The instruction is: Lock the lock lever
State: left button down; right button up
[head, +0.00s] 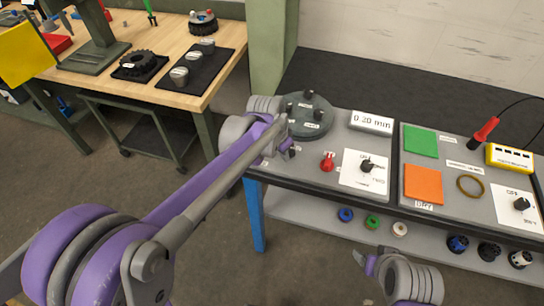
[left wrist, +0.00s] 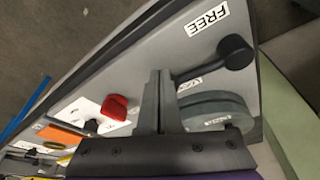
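The lock lever (left wrist: 205,69) is a dark bar with a thick round end in the left wrist view. Beside it are a FREE label (left wrist: 209,19) and a smaller label that I cannot read surely. My left gripper (left wrist: 161,73) has its two fingers together, beside the bar's thinner end; I cannot tell whether they touch it. In the head view my left gripper (head: 287,148) is at the bench's near left corner, and the arm hides most of the lever. My right gripper (head: 371,265) is low in front of the bench, partly seen, its fingers unclear.
A round grey fixture (head: 308,118) with dark posts stands behind the left gripper. A red knob (head: 328,162) and a switch panel (head: 364,170) are to its right. Green (head: 421,141) and orange (head: 423,184) squares lie farther right. A wooden workbench (head: 150,39) stands at back left.

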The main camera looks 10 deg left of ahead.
pick_arm(q)
jog(key=shift+w+d, duration=0.2)
jog(key=shift+w, duration=0.15)
dwell(0.4)
